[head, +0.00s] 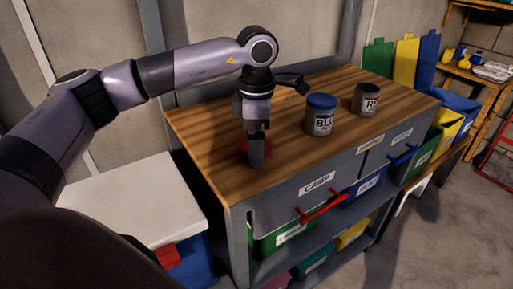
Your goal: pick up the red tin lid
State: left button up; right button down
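The red tin lid (266,146) lies on the wooden worktop, left of the tins. Only slivers of its red show on either side of my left gripper (256,156), which points down at it and hides most of it. I cannot tell whether the fingers are apart or shut, or whether they touch the lid. A grey tin (366,101) with a label starting "RE" stands upright at the back right of the worktop, with a dark top and no red lid on it. My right gripper is not in view.
A tin marked "BLU" with a blue lid (321,101) stands between my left gripper and the grey tin. The worktop (215,120) is clear at its left. Drawers with red and blue handles (323,208) are below. A white-lidded blue box (135,195) stands left.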

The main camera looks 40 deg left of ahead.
pick_arm(q)
jog(key=c, duration=1)
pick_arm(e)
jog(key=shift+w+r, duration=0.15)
pick_arm(q)
jog(key=shift+r, duration=0.1)
